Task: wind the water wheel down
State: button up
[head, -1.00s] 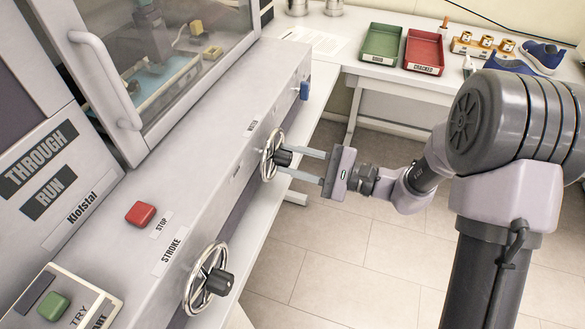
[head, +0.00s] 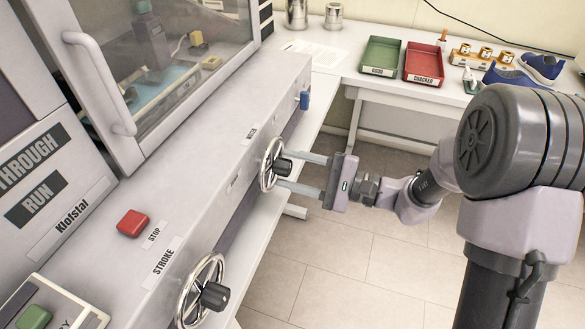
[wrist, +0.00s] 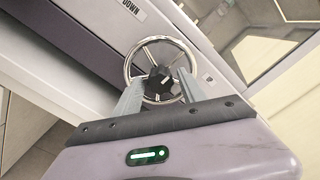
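The water wheel (head: 271,163) is a chrome handwheel with a black centre knob, on the machine's sloping front beside the WATER label (head: 251,131). It shows face-on in the wrist view (wrist: 132,62), with its spokes and black knob (wrist: 160,80). My gripper (head: 285,170) is at the wheel, one finger on each side of the knob. In the wrist view, gaps show between the fingers (wrist: 160,88) and the knob, so it looks open. A DOWN label (wrist: 131,7) is near the wheel. Whether the fingertips touch the rim or spokes is unclear.
A second chrome wheel (head: 202,291) is by the STROKE label, nearer me. A red STOP button (head: 133,223) and a green button (head: 34,317) are on the machine. A green tray (head: 381,55) and red tray (head: 424,63) stand on the back bench. Open floor lies below my arm.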

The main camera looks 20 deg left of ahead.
dwell(0.4)
jog(key=s+d+p, duration=0.1)
jog(key=d+p, duration=0.2)
jog(key=d, duration=1.4)
jog(key=shift+s+d+p, duration=0.15)
jog(key=shift+d+p, duration=0.05)
jog(key=shift+p, duration=0.15)
